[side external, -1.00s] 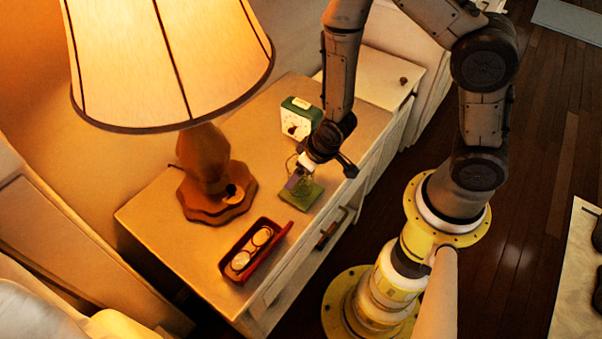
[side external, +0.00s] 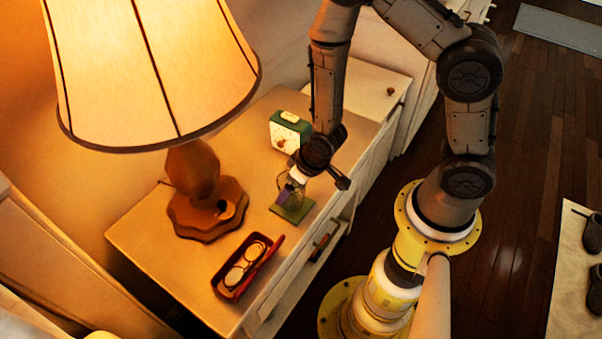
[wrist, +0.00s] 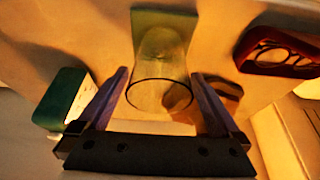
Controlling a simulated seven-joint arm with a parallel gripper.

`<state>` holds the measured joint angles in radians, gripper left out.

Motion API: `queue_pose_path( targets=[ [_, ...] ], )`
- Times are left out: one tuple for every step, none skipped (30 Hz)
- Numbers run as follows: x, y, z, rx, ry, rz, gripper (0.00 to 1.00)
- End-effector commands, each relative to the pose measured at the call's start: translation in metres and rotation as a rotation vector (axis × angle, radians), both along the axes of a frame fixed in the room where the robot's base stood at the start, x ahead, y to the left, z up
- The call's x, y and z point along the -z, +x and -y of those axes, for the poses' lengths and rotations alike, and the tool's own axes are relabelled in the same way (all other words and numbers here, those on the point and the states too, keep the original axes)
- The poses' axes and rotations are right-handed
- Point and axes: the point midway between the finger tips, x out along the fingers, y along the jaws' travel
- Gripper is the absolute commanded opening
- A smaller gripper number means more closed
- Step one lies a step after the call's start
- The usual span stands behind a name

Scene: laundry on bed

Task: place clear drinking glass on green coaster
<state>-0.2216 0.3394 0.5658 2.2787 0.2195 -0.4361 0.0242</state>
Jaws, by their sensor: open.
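The clear drinking glass (wrist: 160,75) is between the two spread fingers of my gripper (wrist: 158,98) in the wrist view, its round rim toward the camera. The fingers are open, one on each side of the glass. The green coaster (wrist: 165,18) shows beyond the glass, and the glass's far end overlaps it. In the side external view, the glass (side external: 285,184) is faint beneath my gripper (side external: 292,180), over the back part of the coaster (side external: 294,211). I cannot tell exactly where the glass's base meets the coaster.
A lamp with a wooden base (side external: 205,207) is at left. A red case with eyeglasses (side external: 246,266) lies in front. The nightstand's front edge is close to the coaster.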

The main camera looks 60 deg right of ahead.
Motion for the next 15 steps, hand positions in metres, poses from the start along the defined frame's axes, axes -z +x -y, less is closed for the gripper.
queue_pose_path(
  targets=[
    [-0.008, -0.002, 0.000, 0.000, 0.001, 0.003, 1.00],
    [-0.012, -0.004, 0.000, 0.000, 0.001, 0.004, 1.00],
    [-0.018, -0.007, -0.001, 0.000, 0.002, 0.005, 1.00],
    [-0.023, -0.008, -0.001, -0.001, 0.002, 0.005, 1.00],
    [-0.029, -0.010, -0.001, -0.001, 0.002, 0.007, 1.00],
    [-0.035, -0.014, -0.001, 0.000, 0.002, 0.005, 1.00],
    [-0.040, -0.016, -0.001, 0.000, 0.003, 0.006, 1.00],
    [-0.047, -0.018, -0.001, 0.000, 0.002, 0.006, 1.00],
    [-0.055, -0.021, -0.001, 0.001, 0.002, 0.007, 1.00],
    [-0.060, -0.024, -0.001, 0.001, 0.003, 0.006, 1.00],
    [-0.065, -0.026, -0.001, 0.001, 0.002, 0.006, 1.00],
    [-0.072, -0.029, -0.001, 0.001, 0.002, 0.005, 1.00],
    [-0.077, -0.031, -0.001, 0.001, 0.002, 0.006, 1.00],
    [-0.082, -0.033, -0.001, 0.000, 0.003, 0.004, 1.00],
    [-0.085, -0.035, -0.001, 0.001, 0.001, 0.002, 1.00]
  ],
)
